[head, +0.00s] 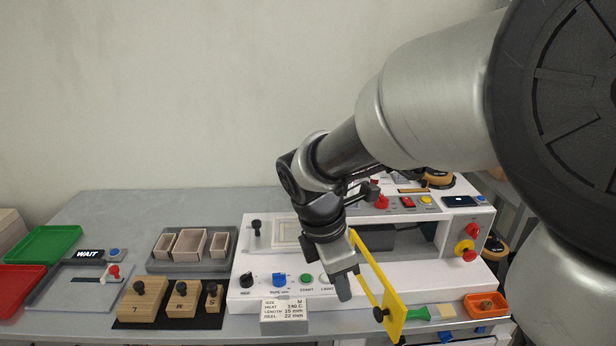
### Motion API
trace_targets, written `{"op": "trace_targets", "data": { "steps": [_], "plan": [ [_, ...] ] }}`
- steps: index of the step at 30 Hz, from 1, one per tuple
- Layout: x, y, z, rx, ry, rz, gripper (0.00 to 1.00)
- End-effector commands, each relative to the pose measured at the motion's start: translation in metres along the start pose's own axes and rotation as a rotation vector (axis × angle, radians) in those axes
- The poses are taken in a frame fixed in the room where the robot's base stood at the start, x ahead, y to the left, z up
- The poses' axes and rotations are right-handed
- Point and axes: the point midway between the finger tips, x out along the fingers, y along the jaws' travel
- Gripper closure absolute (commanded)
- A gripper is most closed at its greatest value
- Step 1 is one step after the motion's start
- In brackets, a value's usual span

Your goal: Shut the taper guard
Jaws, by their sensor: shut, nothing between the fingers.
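The taper guard seems to be the yellow frame (397,307) on the front of the white machine (256,292). It stands out from the machine toward me, swung open, with a dark knob near its lower front end. My gripper (343,288) points down just left of the guard, over the machine's front panel. Its fingers are shut and empty. I cannot tell whether they touch the guard. My wrist hides part of the machine behind it.
A label card (284,317) stands before the machine. Wooden knobbed blocks (140,303), a grey tray of small boxes (185,262) and red and green trays (45,243) lie left. An orange bin (485,305) and a green-handled tool (418,314) lie right. The back left table is clear.

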Motion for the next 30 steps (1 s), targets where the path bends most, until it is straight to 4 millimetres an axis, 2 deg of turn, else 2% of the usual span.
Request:
{"op": "trace_targets", "data": {
  "steps": [5,8,19,21,24,30],
  "plan": [
    [0.015,0.002,-0.002,-0.033,-0.001,-0.007,1.0],
    [0.031,0.001,-0.003,-0.031,0.0,-0.008,1.0],
    [0.11,0.0,-0.003,-0.03,0.0,-0.009,1.0],
    [0.106,0.002,0.013,-0.023,-0.001,-0.005,1.0],
    [0.109,0.002,0.025,-0.024,-0.001,-0.004,1.0],
    [0.112,0.002,0.037,-0.026,-0.001,-0.004,1.0]
  ]
}}
